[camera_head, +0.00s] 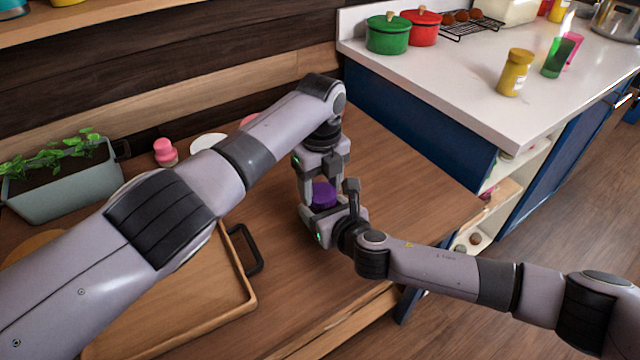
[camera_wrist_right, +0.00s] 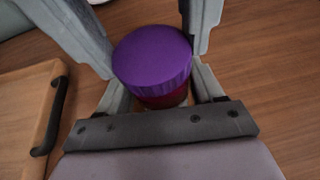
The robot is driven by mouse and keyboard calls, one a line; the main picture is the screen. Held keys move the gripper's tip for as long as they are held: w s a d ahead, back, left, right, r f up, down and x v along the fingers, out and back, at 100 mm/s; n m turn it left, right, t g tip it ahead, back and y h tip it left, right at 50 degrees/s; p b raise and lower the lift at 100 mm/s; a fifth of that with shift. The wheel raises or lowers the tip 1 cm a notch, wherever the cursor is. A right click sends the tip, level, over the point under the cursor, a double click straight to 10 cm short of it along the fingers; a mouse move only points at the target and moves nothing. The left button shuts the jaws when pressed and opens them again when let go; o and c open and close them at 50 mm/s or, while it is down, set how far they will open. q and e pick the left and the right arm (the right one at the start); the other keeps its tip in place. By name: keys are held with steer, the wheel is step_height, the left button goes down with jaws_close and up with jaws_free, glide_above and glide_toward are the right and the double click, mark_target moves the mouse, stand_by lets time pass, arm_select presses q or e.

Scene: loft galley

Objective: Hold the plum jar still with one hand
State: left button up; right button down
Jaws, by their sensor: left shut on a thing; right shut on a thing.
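The plum jar (camera_head: 323,195) has a purple lid and stands upright on the wooden table. In the right wrist view the jar (camera_wrist_right: 153,62) shows its lid and a dark red body below. My left gripper (camera_head: 322,186) comes down from above and is shut on the jar near its lid. My right gripper (camera_wrist_right: 160,92) comes in low from the side and is shut on the jar's body. Most of the jar is hidden by the fingers in the head view.
A wooden tray (camera_head: 246,302) with a black handle lies at the left. A planter (camera_head: 62,185) and a pink item (camera_head: 165,153) stand behind it. A white counter (camera_head: 455,80) holds green and red pots and a yellow jar. The table right of the jar is clear.

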arm_select(q)
steer(key=m, duration=0.4)
steer(key=shift+d+m, duration=0.1)
steer(key=shift+m, duration=0.2)
steer(key=o, duration=1)
